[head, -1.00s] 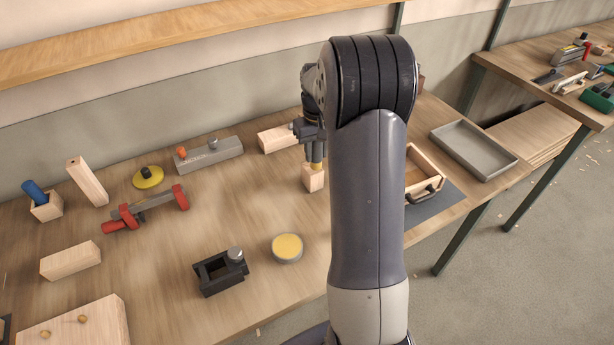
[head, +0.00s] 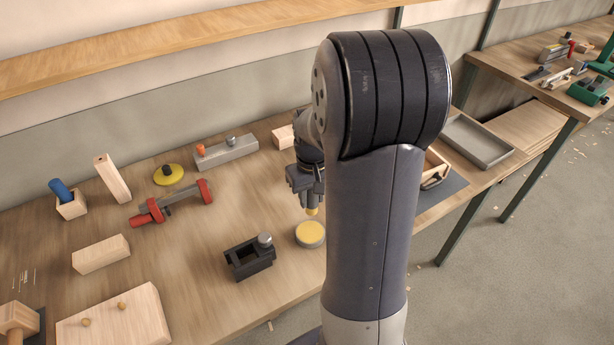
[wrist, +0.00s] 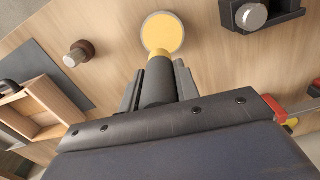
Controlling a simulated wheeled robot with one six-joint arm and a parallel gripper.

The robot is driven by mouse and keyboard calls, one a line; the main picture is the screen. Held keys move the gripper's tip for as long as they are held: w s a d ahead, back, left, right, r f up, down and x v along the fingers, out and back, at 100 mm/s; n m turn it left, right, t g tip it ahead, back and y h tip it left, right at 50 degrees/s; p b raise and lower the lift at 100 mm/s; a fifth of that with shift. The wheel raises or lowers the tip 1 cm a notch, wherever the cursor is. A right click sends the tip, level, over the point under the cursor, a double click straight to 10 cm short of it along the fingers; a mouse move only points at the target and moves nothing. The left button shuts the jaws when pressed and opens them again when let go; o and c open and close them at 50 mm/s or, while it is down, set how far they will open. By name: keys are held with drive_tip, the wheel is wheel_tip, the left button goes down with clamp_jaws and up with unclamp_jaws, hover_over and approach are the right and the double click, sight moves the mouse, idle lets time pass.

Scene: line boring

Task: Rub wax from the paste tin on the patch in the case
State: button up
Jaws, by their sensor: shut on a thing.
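The paste tin (head: 310,235) is a round grey tin with yellow wax, on the bench just left of my arm; it also shows at the top of the wrist view (wrist: 162,32). My gripper (head: 309,198) is shut on a dark round-handled applicator (wrist: 157,84) with a yellow tip. The tip is at the tin's edge in both views; I cannot tell whether it touches. The open wooden case (head: 434,168) with a dark handle is right of my arm, partly hidden by it. It shows at left in the wrist view (wrist: 43,108); its patch is not visible.
A black clamp-like block (head: 249,259) stands left of the tin. A brown knob-like piece (wrist: 80,52) stands between tin and case. A grey tray (head: 477,143) lies beyond the case. Red-ended tool (head: 172,203) and wooden blocks (head: 101,254) lie further left.

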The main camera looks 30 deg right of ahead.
sight(311, 208)
drive_tip(key=shift+s+a+f, duration=0.2)
drive_tip(key=shift+s+a, duration=0.3)
drive_tip(key=shift+s, duration=0.05)
drive_tip(key=shift+f+b, duration=2.4)
drive_tip(key=shift+f, duration=0.5)
drive_tip(key=shift+f+b, duration=0.4)
drive_tip(key=shift+f, duration=0.15)
drive_tip(key=shift+r+p, duration=2.85)
drive_tip(key=shift+r, duration=0.75)
drive_tip(key=shift+f, duration=0.1)
